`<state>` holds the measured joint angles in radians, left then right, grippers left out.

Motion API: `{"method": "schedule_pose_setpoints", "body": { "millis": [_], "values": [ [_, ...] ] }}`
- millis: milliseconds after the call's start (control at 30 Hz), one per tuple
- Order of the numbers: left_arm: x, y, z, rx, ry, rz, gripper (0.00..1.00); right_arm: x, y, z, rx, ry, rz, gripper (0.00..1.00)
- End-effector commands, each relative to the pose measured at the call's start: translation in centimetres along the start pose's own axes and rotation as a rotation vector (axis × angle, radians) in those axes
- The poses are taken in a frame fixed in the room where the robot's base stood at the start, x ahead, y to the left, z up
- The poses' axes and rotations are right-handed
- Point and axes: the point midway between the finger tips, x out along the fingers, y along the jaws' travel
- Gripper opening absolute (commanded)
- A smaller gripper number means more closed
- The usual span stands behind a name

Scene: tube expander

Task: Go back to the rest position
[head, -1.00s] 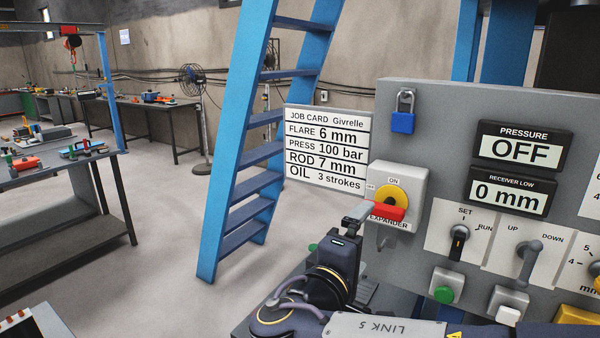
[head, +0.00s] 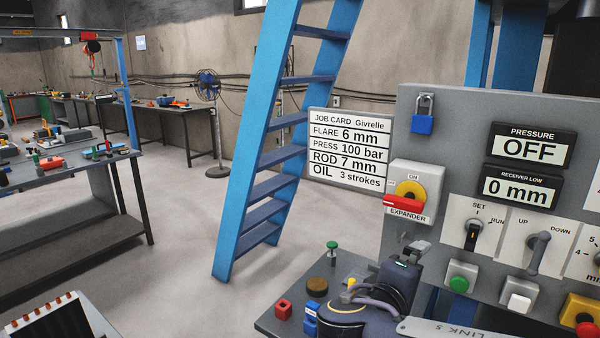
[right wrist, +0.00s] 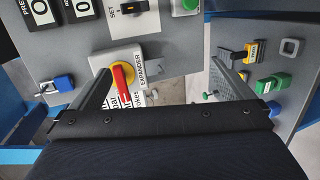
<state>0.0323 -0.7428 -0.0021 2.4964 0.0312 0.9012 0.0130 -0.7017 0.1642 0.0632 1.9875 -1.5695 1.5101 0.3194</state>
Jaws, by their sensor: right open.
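My right gripper (head: 416,249) is in the lower middle of the head view, below the rotary switch and apart from it. In the right wrist view its two fingers (right wrist: 158,78) are spread with nothing between them. The expander's rotary switch (head: 410,190) has a yellow disc and a red handle (head: 402,202). It also shows beyond the fingers in the right wrist view (right wrist: 122,78). My left gripper is not in view.
A low grey bench (head: 268,321) beside my right arm holds a red block (head: 284,309), blue blocks (head: 311,318) and a green-topped pin (head: 332,250). A blue padlock (head: 423,124) hangs on the panel. A blue ladder (head: 243,178) and job card (head: 350,150) stand behind.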

Motion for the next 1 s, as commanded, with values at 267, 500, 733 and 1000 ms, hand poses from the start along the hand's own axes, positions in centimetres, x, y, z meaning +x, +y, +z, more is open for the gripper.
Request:
{"method": "schedule_pose_setpoints", "body": {
  "millis": [267,500,733,1000],
  "values": [
    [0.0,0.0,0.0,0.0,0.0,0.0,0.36,2.4,-6.4,8.9,0.109,-0.131,-0.386,1.0],
    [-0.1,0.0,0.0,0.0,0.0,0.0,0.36,-2.7,-16.5,16.9,0.554,-0.208,-0.968,1.0],
    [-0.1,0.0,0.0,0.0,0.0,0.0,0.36,-7.8,-19.2,16.1,1.069,-0.147,-1.232,1.0],
    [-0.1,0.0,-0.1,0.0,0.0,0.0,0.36,-8.9,-19.1,15.2,1.242,-0.11,-1.277,1.0]
  ]
}}
